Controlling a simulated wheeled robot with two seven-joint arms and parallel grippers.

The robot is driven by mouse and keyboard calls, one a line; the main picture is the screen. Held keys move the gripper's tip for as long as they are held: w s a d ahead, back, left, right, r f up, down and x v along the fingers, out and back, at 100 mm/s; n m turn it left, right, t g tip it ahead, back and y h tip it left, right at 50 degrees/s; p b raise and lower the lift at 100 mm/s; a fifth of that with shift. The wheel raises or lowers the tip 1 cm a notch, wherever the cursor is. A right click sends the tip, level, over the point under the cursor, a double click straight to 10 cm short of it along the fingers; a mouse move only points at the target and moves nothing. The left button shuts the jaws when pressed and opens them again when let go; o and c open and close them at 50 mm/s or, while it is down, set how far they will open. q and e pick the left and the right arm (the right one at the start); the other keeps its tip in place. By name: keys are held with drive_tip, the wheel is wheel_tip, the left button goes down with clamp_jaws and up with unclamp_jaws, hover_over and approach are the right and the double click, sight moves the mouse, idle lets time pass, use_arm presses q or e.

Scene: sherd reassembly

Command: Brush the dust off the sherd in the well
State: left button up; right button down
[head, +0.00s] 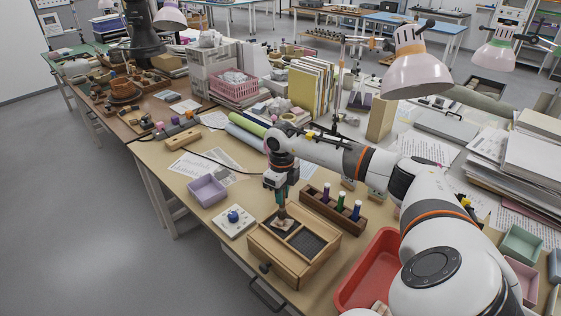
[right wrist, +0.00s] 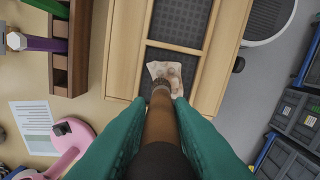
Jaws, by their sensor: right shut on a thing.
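A pale beige sherd (head: 285,224) lies in one well of a wooden two-well box (head: 262,250). In the right wrist view the sherd (right wrist: 155,69) shows brownish patches on its surface. My right gripper (head: 281,197) is above that well, its green fingers shut on a brown-handled brush (right wrist: 160,122) that points down. The brush's dark tip overlaps the sherd's near edge in the wrist view; I cannot tell whether it touches. The other well (head: 307,244) has a dark ribbed floor and looks empty. My left gripper is not in view.
A red tray (head: 368,272) is to the right, under my arm.

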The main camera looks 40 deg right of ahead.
drive_tip(key=shift+s+a+p, duration=0.25)
drive_tip(key=shift+a+p, duration=0.05)
drive_tip(key=shift+a, duration=0.25)
drive_tip(key=shift+w+d+b, duration=0.25)
drive_tip(key=shift+d+b, duration=0.2)
drive_tip(key=shift+d, duration=0.1)
drive_tip(key=shift+s+a+r+p, duration=0.1)
drive_tip(key=shift+s+a+p, duration=0.15)
drive_tip(key=shift+a+p, duration=0.3)
drive_tip(key=shift+w+d+b, duration=0.15)
drive_tip(key=shift+d+b, duration=0.1)
drive_tip(key=shift+b, duration=0.25)
drive_tip(key=shift+w+d, duration=0.15)
drive_tip(key=shift+d, duration=0.15)
drive_tip(key=shift+a, duration=0.25)
drive_tip(key=shift+d, duration=0.3)
